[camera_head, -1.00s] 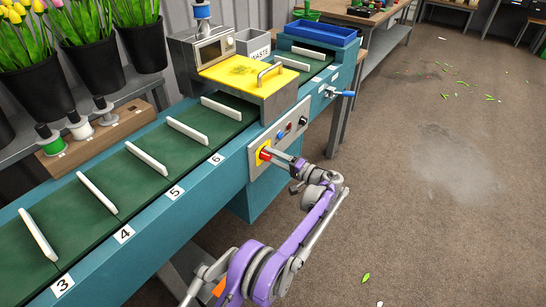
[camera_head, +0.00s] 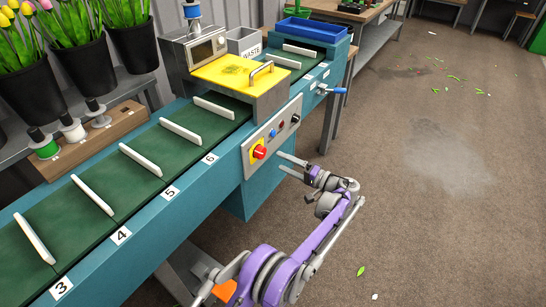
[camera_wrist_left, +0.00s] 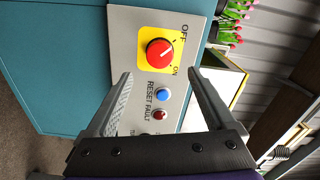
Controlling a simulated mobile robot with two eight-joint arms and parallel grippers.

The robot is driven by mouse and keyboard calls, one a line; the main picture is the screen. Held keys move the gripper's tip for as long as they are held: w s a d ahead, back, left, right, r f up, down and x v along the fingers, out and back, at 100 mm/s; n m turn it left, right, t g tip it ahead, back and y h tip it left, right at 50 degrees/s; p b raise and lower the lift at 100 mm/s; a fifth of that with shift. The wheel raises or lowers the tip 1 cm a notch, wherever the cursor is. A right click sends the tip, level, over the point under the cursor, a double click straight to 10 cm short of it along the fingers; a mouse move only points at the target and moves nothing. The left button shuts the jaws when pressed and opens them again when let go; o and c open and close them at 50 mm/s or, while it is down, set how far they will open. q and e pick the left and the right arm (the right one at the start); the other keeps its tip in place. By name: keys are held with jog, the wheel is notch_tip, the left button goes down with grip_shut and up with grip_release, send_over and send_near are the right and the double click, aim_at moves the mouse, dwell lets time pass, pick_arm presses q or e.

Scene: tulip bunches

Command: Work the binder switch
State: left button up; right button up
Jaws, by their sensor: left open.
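The binder switch is a red round knob on a yellow plate (camera_head: 259,152), set in the grey control panel on the side of the teal conveyor. In the left wrist view the red knob (camera_wrist_left: 160,52) is beyond the fingertips, with OFF and ON printed beside it. Its white mark appears to point toward the OFF side. My left gripper (camera_head: 281,163) is open and empty, in front of the panel and apart from the knob. It also shows in the wrist view (camera_wrist_left: 160,76), fingers spread. My right gripper is not in view.
A blue RESET button (camera_wrist_left: 162,95) and a dark red FAULT light (camera_wrist_left: 159,114) are beside the switch. A yellow-topped binder box (camera_head: 238,75) spans the green belt (camera_head: 140,182). A blue-handled lever (camera_head: 332,89) sticks out farther along. Open floor lies to the right.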

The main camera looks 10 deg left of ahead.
pick_arm(q)
jog(key=shift+v, duration=1.55)
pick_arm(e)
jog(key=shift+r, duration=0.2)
pick_arm(q)
jog(key=s+a+r+g+h, duration=0.2)
jog(key=s+a+r+h, duration=0.15)
jog(key=s+a, duration=0.3)
jog(key=s+a+r+g+h, duration=0.1)
jog(key=s+a+r+h, duration=0.1)
jog(key=s+a+h, duration=0.5)
jog(key=s+d+f+n+h, duration=0.1)
jog(key=s+d+f+h, duration=0.1)
jog(key=s, duration=0.8)
jog(key=s+d+f+t+h, duration=0.1)
jog(key=s+d+f+h, duration=0.15)
jog(key=s, duration=0.85)
jog(key=s+d+f+n+h, duration=0.1)
jog(key=s+f+h, duration=0.1)
jog(key=s, duration=0.8)
notch_tip(320, 180, up, 24)
jog(key=w+t+p, duration=0.1)
jog(key=p, duration=2)
jog(key=shift+w, duration=0.35)
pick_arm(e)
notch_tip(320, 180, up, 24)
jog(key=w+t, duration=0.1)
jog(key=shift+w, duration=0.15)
